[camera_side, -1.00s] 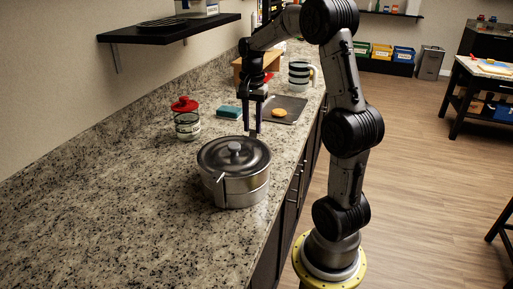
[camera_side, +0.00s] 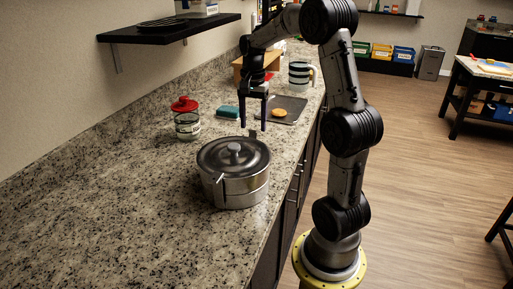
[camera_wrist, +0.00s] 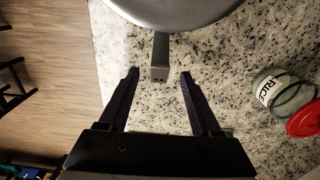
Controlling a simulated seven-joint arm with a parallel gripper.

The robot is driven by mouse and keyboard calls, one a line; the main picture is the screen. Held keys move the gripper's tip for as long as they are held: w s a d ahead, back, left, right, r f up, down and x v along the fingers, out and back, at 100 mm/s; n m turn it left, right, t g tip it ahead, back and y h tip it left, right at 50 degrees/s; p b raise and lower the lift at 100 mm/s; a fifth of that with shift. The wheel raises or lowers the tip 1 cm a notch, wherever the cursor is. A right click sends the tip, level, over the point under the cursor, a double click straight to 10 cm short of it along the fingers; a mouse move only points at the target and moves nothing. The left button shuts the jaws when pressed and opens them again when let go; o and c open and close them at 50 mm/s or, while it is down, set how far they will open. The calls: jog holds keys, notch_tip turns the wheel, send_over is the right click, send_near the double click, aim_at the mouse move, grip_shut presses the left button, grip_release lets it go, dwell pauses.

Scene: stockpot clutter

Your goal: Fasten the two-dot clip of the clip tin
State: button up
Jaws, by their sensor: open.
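The clip tin (camera_side: 236,172) is a round grey metal pot with a lid and a knob, standing on the counter. In the wrist view its rim (camera_wrist: 175,14) shows at the top. A grey clip (camera_wrist: 160,55) sticks out from it toward my gripper, with small dark dots on its end face; I cannot count them surely. This clip also shows in the side view at the tin's far edge (camera_side: 252,134). Another clip (camera_side: 220,178) is on the tin's near side. My gripper (camera_wrist: 159,74) is open and empty, one finger on each side of the far clip, apparently apart from it.
A glass jar with a red lid (camera_side: 186,120) stands left of my gripper; it also shows in the wrist view (camera_wrist: 283,92). The counter's near left is clear.

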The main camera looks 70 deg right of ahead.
jog(key=d, duration=0.1)
jog(key=d+r, duration=0.1)
jog(key=d, duration=0.2)
jog(key=shift+d+r, duration=0.2)
jog(key=shift+r, duration=0.1)
grip_shut()
dwell(0.4)
dwell(1.2)
jog(key=shift+a+f, duration=1.2)
jog(key=shift+f, duration=0.15)
jog(key=shift+a, duration=0.1)
